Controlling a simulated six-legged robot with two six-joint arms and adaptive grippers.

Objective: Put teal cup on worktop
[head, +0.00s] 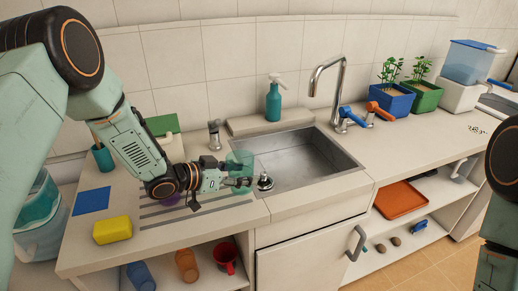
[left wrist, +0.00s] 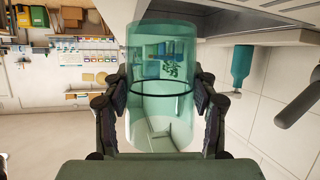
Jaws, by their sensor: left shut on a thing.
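The teal cup (head: 240,160) is see-through. My left gripper (head: 240,181) is shut on it and holds it over the left rim of the sink. In the left wrist view the cup (left wrist: 161,50) stands between the two fingers of the gripper (left wrist: 161,88), with a dark band around its middle. The pale worktop (head: 82,240) lies to the left, below my left arm. My right gripper is out of view; only part of my right arm shows at the right edge.
The steel sink (head: 315,165) has a tall tap (head: 340,75) behind it. A yellow sponge (head: 113,229), a blue cloth (head: 92,201) and a dark teal container (head: 103,158) are on the left worktop. Planters (head: 392,101) stand farther right.

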